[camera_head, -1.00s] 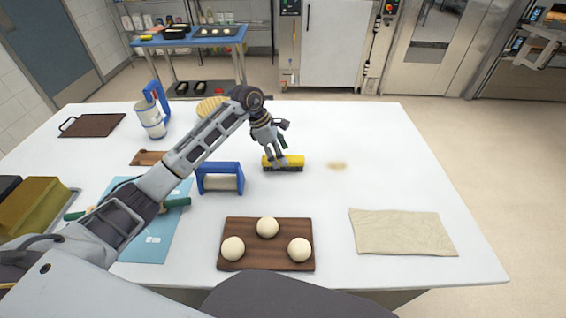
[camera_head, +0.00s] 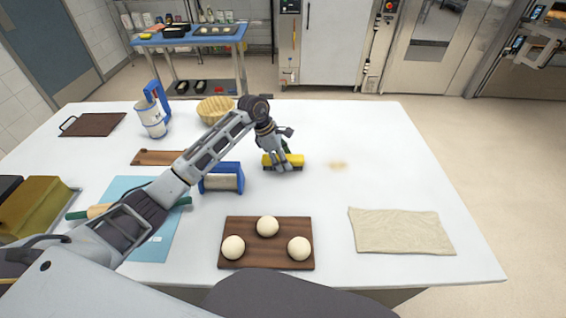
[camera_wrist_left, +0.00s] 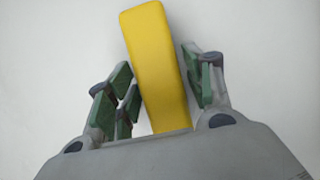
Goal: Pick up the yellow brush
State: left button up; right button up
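The yellow brush (camera_head: 296,160) lies on the white table near its middle, with dark bristles at its lower edge. My left gripper (camera_head: 281,165) is down at the brush, in front of its left part in the head view. In the left wrist view the yellow brush (camera_wrist_left: 157,65) runs between the fingers of my left gripper (camera_wrist_left: 165,85). My right gripper is not in view.
A blue-framed roller (camera_head: 222,180) stands just left of the brush. A dark board (camera_head: 265,256) with dough balls lies in front, and a beige cloth (camera_head: 400,231) at the right. A wicker basket (camera_head: 214,109) is behind.

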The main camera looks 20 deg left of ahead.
pick_arm(q)
jog(key=c, duration=0.7)
jog(key=shift+r, duration=0.1)
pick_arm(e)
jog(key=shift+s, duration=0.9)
